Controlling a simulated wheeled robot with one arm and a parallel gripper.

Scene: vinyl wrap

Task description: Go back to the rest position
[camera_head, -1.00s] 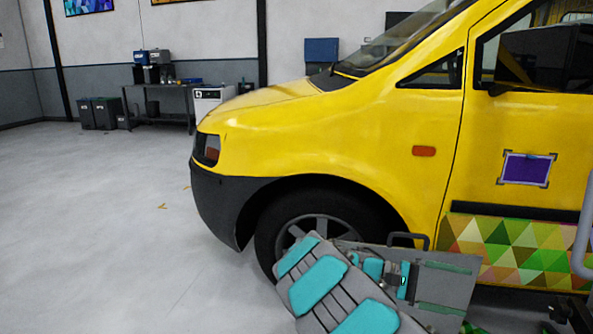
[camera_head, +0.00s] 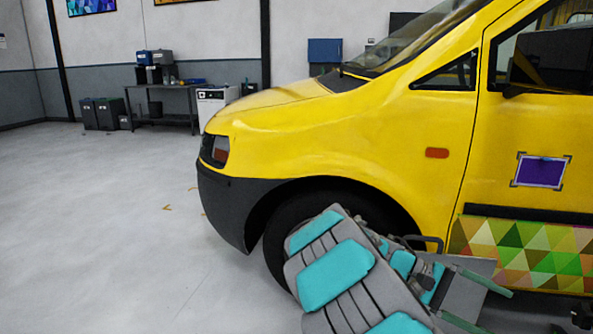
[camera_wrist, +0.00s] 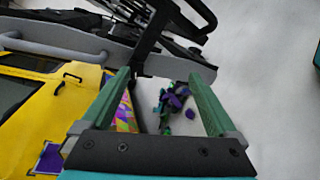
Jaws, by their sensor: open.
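My gripper (camera_head: 498,312) is at the lower right of the head view, in front of the yellow van's (camera_head: 330,140) lower side. Its two green fingers are spread apart. In the wrist view my gripper (camera_wrist: 160,76) is open and empty, with floor showing between the fingers. My grey and teal arm covers part of the van's front wheel in the head view. A purple patch (camera_head: 540,172) with dark corner marks is on the van door. A strip of coloured triangles (camera_head: 525,250) runs along the door's lower part.
Purple and green scraps (camera_wrist: 172,105) lie on the floor in the wrist view. A dark frame with a grey rail (camera_wrist: 60,48) is at the top there. A workbench (camera_head: 165,88) and bins (camera_head: 100,113) stand at the back left. The floor (camera_head: 90,230) left of the van is clear.

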